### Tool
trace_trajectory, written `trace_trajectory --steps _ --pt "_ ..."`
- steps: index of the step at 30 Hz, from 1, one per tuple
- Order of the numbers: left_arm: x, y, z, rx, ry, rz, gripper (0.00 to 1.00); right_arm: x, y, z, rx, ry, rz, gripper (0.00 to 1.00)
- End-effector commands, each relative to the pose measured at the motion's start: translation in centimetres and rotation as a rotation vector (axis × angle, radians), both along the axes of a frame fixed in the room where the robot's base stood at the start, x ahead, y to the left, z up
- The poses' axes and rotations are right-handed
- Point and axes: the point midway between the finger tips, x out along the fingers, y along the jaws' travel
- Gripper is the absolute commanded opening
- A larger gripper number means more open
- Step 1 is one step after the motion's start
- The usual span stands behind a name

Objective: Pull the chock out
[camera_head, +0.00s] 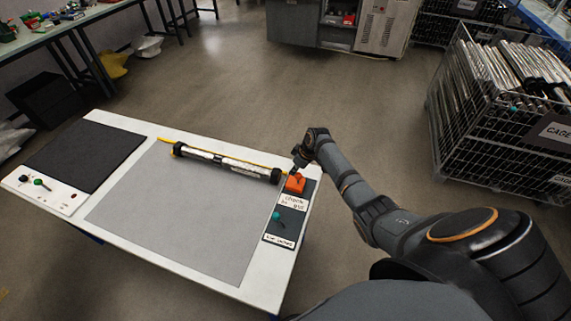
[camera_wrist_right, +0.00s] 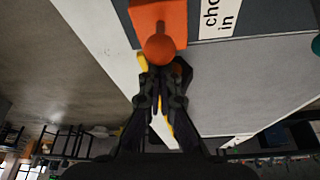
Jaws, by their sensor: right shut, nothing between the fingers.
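The orange chock (camera_head: 295,183) sits at the right end of the white table, beside the end of a pump tube (camera_head: 225,162). In the right wrist view the chock (camera_wrist_right: 158,18) shows as an orange block with a round orange knob (camera_wrist_right: 160,48). My right gripper (camera_head: 299,160) is just behind the chock in the head view. In the wrist view its fingers (camera_wrist_right: 160,75) are closed together with their tips close to the knob. They hold nothing, and I cannot tell whether they touch it. My left gripper is not in view.
A label reading "chock in" (camera_head: 293,202) and a dark panel with a green knob (camera_head: 277,216) lie in front of the chock. A grey mat (camera_head: 170,210) covers the table's middle. A wire cage of tubes (camera_head: 500,110) stands at right.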

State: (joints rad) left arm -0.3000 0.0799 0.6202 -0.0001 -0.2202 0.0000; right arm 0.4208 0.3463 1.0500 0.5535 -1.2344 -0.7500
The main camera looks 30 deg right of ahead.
Motion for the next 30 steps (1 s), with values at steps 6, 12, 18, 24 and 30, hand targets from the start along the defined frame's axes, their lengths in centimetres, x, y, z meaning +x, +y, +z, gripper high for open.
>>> trace_trajectory --steps 6,12,18,24,30 --pt "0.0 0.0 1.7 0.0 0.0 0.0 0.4 -2.0 -1.7 0.2 0.0 0.001 0.0 0.0" --pt "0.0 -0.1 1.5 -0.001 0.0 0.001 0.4 -2.1 -1.8 -0.1 0.0 0.002 0.0 0.0" --pt "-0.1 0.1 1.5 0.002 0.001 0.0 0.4 -2.2 -1.9 0.3 -0.001 0.002 0.001 0.0" --pt "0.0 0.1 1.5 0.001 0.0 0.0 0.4 -3.1 -2.6 3.5 -0.007 -0.002 0.002 0.0" --pt "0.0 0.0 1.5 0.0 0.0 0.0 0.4 -4.3 -3.3 7.9 -0.008 -0.002 0.002 0.0"
